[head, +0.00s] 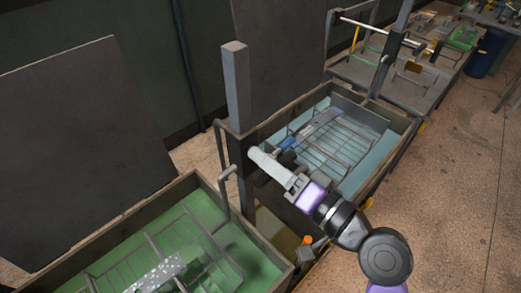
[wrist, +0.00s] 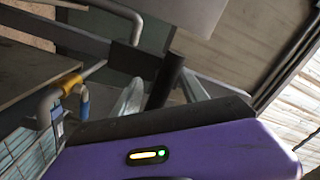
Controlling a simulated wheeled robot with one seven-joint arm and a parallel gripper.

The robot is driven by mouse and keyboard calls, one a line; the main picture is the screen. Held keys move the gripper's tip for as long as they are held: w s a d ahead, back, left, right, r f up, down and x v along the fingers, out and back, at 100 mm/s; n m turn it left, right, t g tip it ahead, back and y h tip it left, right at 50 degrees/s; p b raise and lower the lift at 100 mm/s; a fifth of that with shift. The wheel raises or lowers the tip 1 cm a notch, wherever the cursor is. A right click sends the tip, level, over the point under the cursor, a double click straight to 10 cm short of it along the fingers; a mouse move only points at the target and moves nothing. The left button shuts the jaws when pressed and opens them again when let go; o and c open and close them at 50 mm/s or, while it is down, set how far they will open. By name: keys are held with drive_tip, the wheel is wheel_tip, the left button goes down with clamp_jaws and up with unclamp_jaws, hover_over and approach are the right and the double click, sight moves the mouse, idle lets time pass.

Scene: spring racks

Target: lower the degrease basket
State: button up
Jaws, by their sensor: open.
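A wire basket (head: 345,140) sits in the tank of blue liquid (head: 388,142). Another wire basket (head: 150,242) sits in the tank of green liquid (head: 262,268) at lower left. I cannot tell which one is the degrease basket. My gripper (head: 267,168) is beside the upright post (head: 238,90) between the two tanks. In the wrist view my gripper (wrist: 163,95) is open, with a dark round bar (wrist: 170,72) showing between its pale fingers. I cannot tell whether the fingers touch it. The bar's lower end is hidden behind my gripper's body.
A bent grey pipe handle (head: 226,180) stands by the green tank. A yellow and blue fitting (wrist: 77,92) shows at left in the wrist view. A dark panel (head: 80,150) leans behind the green tank. The speckled floor (head: 460,180) at right is clear.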

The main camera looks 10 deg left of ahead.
drive_tip(key=shift+x, duration=1.05)
clamp_jaws()
